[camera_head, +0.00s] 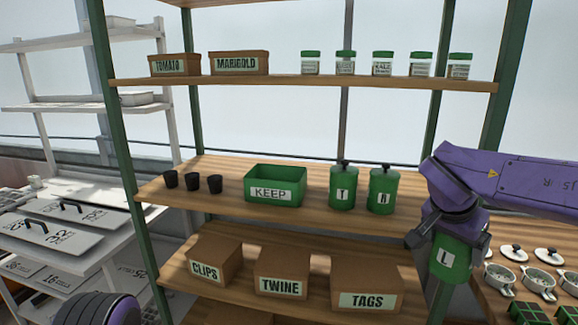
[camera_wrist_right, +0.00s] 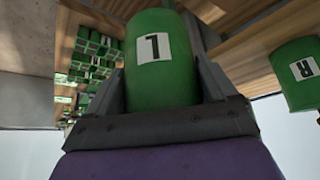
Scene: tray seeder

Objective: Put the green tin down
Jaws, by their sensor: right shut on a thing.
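A green tin with a white label "L" (camera_head: 450,268) is held in my right gripper (camera_head: 447,242), at the right of the head view. The right wrist view shows the tin (camera_wrist_right: 160,80) between the two fingers, its label facing the camera. The tin is at the right end of the wooden shelves, lower than the tins on the middle shelf (camera_head: 225,205). I cannot tell whether its base touches anything. Two like tins with dark knobbed lids, "T" (camera_head: 343,188) and "R" (camera_head: 383,190), stand on that shelf. My left gripper is not in view.
Cardboard boxes such as "TAGS" (camera_head: 367,285) stand on the lower shelf. Metal cups (camera_head: 537,281) and green trays (camera_head: 528,313) lie right of the gripper. A green post (camera_head: 120,120) edges the left.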

